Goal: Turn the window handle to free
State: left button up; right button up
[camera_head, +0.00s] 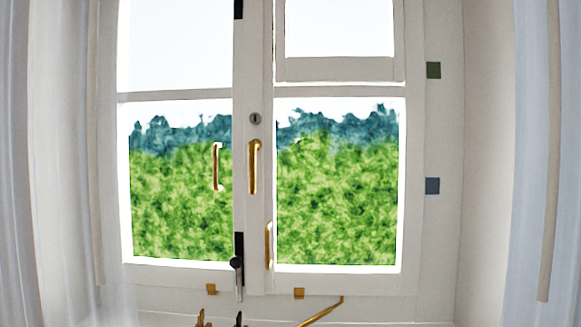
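A closed double window fills the view, with a left sash (125,200) and a right sash (405,200). A dark handle (237,263) with a round knob and a thin grey lever pointing down sits low on the middle stile, on a black plate. Upright gold pull handles are on the left sash (217,166) and on the middle stile (254,166). Another gold handle (268,246) is lower down, seen nearly edge-on. I cannot tell which of these is the window handle of the task. Neither of my grippers is in view.
A small round lock (255,118) sits above the gold handles. A slanted gold bar (320,312) and small gold (200,319) and dark (238,319) pieces stand at the bottom edge. Pale curtains hang at the left (55,160) and right (545,160).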

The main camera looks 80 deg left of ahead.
aim_at(255, 144)
jog(key=u, duration=2.85)
